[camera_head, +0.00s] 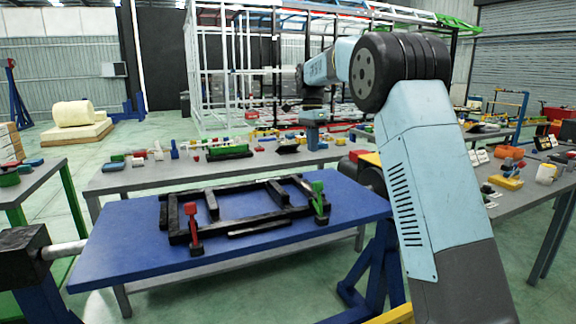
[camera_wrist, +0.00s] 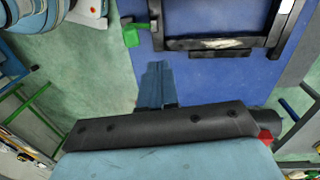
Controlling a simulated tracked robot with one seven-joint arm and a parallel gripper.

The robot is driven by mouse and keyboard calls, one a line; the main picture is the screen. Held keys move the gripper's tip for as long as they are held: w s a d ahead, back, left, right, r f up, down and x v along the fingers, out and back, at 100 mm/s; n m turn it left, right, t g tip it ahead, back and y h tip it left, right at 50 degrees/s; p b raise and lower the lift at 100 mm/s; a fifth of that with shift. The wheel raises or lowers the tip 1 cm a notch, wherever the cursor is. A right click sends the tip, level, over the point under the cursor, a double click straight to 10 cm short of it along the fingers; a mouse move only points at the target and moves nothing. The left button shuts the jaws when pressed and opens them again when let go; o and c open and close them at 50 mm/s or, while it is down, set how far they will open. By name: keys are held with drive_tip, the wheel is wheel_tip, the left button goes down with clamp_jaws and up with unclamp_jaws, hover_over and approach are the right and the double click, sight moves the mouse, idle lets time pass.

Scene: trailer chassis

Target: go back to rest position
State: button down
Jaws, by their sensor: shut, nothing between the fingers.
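My gripper (camera_head: 313,143) hangs fingers down at the end of my bent arm, above the grey workbench behind the blue table. In the wrist view its steel-blue fingers (camera_wrist: 157,66) are together, with nothing seen between them. A black chassis frame (camera_head: 247,226) lies on the blue tilted table (camera_head: 120,256). My gripper is apart from the frame. A red clamp (camera_head: 193,228) and a green clamp (camera_head: 319,202) stand at the frame's near side. The wrist view shows part of the frame (camera_wrist: 205,43) and a green clamp (camera_wrist: 132,36).
The grey workbench (camera_head: 110,182) behind carries several small coloured parts. Another bench (camera_head: 525,205) stands at the right with tools and parts. A white cage structure (camera_head: 225,75) rises behind my gripper. Green floor (camera_head: 160,125) lies open at the back left.

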drive_tip(key=s+d+r+n+t, duration=0.1)
drive_tip(key=s+d+r+n, duration=0.15)
drive_tip(key=s, duration=0.55)
drive_tip(key=s+d+r+n+t, duration=0.1)
drive_tip(key=s+d+r+n, duration=0.1)
drive_tip(key=s+d, duration=0.35)
drive_tip(key=s+d+r+n+t, duration=0.1)
drive_tip(key=s+r+n, duration=0.15)
drive_tip(key=s, duration=0.65)
drive_tip(key=s+d+f+n+t, duration=0.1)
drive_tip(key=s+f+n, duration=0.1)
drive_tip(key=s, duration=0.5)
drive_tip(key=s+d+f+n+t, duration=0.1)
drive_tip(key=s+f, duration=0.3)
drive_tip(key=s, duration=0.4)
drive_tip(key=s+d+f+n+t, duration=0.1)
drive_tip(key=s+d+f+n, duration=0.1)
drive_tip(key=s, duration=0.6)
drive_tip(key=shift+s+d+f+n+t, duration=0.2)
drive_tip(key=shift+f+n+t, duration=0.15)
drive_tip(key=shift+f, duration=0.45)
drive_tip(key=shift+a, duration=0.15)
